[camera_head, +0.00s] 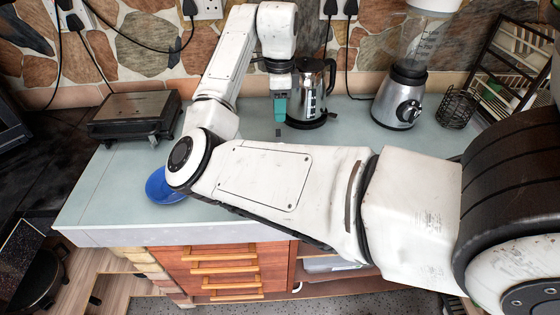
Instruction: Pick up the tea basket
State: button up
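A small black wire basket (457,108), which looks like the tea basket, stands upright on the counter right of the blender. It looks empty, though its inside is hard to make out. My gripper (280,112) points down over the counter, in front of the kettle and well to the left of the basket, not touching it. A teal piece shows at its lower end. I cannot tell whether this is its fingers or something held, and the finger gap does not show.
A kettle (312,92) stands behind my gripper and a blender (399,95) stands between it and the basket. A black rack (512,62) is behind the basket. A grill (134,117) and blue bowl (163,187) are at left. A tiny dark piece (278,132) shows below the gripper.

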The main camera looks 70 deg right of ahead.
jog(key=shift+w+a+f+p, duration=0.1)
jog(key=shift+f+p, duration=0.35)
jog(key=shift+f, duration=1)
jog(key=shift+w+a+f+p, duration=0.1)
jog(key=shift+f+p, duration=0.35)
jog(key=shift+f, duration=1)
jog(key=shift+c, duration=0.4)
grip_shut()
